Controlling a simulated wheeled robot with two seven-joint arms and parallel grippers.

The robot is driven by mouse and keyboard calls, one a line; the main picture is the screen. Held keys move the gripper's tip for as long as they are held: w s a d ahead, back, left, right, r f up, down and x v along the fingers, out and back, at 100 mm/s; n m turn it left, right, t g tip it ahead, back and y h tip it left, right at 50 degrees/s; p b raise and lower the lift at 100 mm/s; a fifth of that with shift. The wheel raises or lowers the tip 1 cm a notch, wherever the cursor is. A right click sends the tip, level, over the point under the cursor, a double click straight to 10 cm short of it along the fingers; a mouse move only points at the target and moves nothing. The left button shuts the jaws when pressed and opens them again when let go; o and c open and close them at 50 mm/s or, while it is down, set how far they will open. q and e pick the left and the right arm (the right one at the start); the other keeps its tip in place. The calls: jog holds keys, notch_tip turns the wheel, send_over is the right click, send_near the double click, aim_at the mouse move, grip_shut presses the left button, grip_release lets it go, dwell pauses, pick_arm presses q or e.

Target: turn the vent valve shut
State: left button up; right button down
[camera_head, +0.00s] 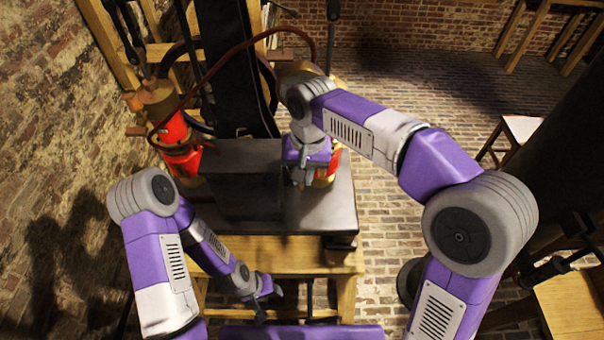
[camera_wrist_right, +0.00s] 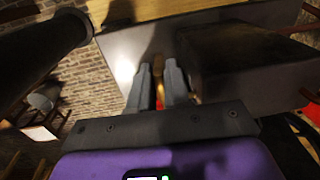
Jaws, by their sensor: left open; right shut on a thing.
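My right gripper (camera_head: 305,172) is over the dark bench top, pointing down beside a black box. In the right wrist view its two grey fingers (camera_wrist_right: 160,88) close on a narrow brass-coloured part, which I take for the vent valve (camera_wrist_right: 159,98); a little red shows below it. In the head view red and brass pieces (camera_head: 328,172) show just right of the gripper, and the gripper hides most of them. The valve's angle cannot be made out. My left gripper (camera_head: 270,300) is low at the front, below the bench top, open and apart from the valve.
The black box (camera_head: 240,183) stands left of my right gripper on the dark bench top (camera_head: 338,205). A red cylinder with a brass top (camera_head: 178,140) stands at the back left, with a reddish hose arching over. The brick floor on the right is mostly clear.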

jog(key=shift+d+f+y+b, duration=0.45)
jog(key=shift+y+b, duration=2.4)
jog(key=shift+b, duration=1)
jog(key=shift+d+f+y+b, duration=0.3)
jog(key=shift+f+y+b, duration=0.15)
jog(key=shift+y+b, duration=2.9)
jog(key=shift+d+f+y+b, duration=0.45)
jog(key=shift+y+b, duration=1.95)
jog(key=shift+b, duration=1.9)
jog(key=c, duration=1.2)
grip_release()
jog(key=shift+a, duration=0.1)
jog(key=shift+r, duration=0.1)
jog(key=d+p, duration=0.1)
jog(key=d, duration=0.6)
jog(key=shift+d+p, duration=0.3)
